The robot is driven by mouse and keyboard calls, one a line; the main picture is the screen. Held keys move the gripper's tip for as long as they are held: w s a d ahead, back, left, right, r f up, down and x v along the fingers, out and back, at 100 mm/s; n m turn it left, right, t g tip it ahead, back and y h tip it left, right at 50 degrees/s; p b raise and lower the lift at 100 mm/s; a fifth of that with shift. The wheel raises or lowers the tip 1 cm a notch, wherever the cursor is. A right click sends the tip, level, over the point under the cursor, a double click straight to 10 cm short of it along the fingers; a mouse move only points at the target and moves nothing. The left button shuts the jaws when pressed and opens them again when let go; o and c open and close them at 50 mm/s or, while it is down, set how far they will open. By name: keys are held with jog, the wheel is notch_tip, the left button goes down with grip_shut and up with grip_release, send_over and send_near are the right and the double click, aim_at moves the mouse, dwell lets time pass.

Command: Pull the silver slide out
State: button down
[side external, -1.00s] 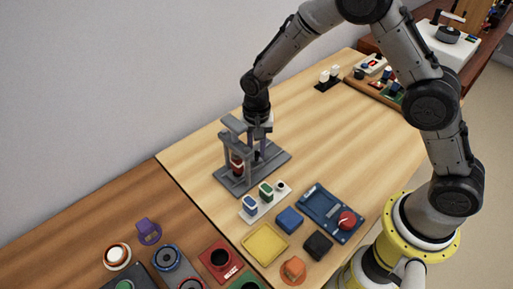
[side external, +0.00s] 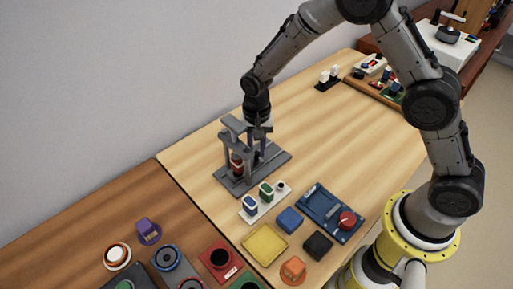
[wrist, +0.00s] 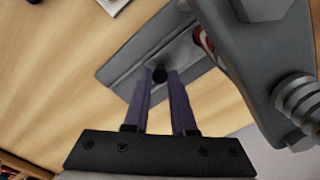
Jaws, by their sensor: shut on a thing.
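The silver slide assembly is a grey metal fixture with a flat base plate (side external: 228,184), upright posts and a top block, on the light wooden table. A dark red cylinder (side external: 237,165) stands inside its frame. My gripper (side external: 258,153) reaches down at the fixture's far right side, and its tips are partly hidden by the posts. How the knob joins the slide is hidden.
A white strip with green and blue switches (side external: 265,204) stands just in front of the fixture. A blue panel with a red knob (side external: 330,213), a yellow tray (side external: 265,243) and small blocks lie nearer.

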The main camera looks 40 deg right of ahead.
jog(key=d, duration=0.8)
jog(key=shift+r, duration=0.1)
jog(key=c, duration=0.7)
grip_release()
notch_tip(320, 180, up, 14)
jog(key=shift+f, duration=0.15)
